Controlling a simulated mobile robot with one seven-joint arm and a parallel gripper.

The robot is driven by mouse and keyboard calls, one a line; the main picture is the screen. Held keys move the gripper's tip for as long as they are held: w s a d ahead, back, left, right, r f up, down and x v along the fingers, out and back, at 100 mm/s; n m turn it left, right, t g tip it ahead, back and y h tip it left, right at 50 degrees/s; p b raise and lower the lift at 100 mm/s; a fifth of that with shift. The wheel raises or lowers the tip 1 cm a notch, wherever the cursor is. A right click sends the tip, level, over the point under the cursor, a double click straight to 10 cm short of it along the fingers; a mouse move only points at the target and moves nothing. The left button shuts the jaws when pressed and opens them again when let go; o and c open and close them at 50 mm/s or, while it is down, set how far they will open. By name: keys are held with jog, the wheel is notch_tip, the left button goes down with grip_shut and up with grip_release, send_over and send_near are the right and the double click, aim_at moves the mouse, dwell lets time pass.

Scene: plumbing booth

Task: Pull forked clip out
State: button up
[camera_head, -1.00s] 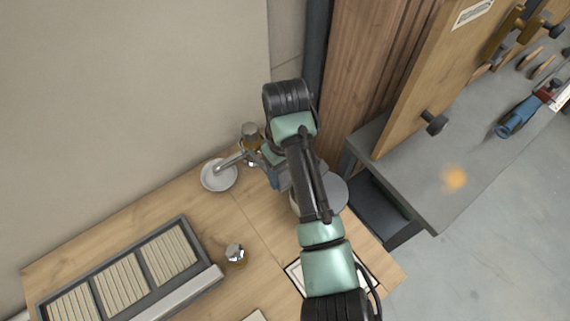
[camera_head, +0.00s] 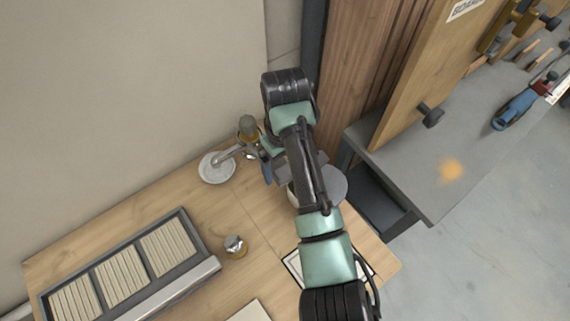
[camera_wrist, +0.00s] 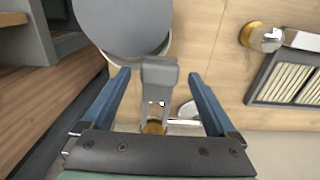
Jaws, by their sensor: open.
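The forked clip (camera_wrist: 160,72), a grey piece with a wide head and two legs, is in the middle of the wrist view. Its legs point toward a brass-coloured fitting (camera_wrist: 154,128); their contact is hard to see. My gripper (camera_wrist: 160,77) is open, with one blue finger on each side of the clip and a visible gap to both. In the head view my gripper (camera_head: 268,168) is mostly hidden by my arm, beside the fixture with a brass part (camera_head: 248,128) and a metal spout. The clip cannot be made out there.
A white dish (camera_head: 216,168) lies under the spout. A round grey-topped object (camera_head: 334,186) stands close to my arm. A small brass and chrome part (camera_head: 235,245) and a three-section tray (camera_head: 195,280) are on the wooden table. A wooden board (camera_head: 412,85) rises at the right.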

notch_tip(320, 180, up, 12)
jog(key=p, duration=0.6)
jog(key=shift+p, duration=0.35)
jog(key=shift+f, duration=0.1)
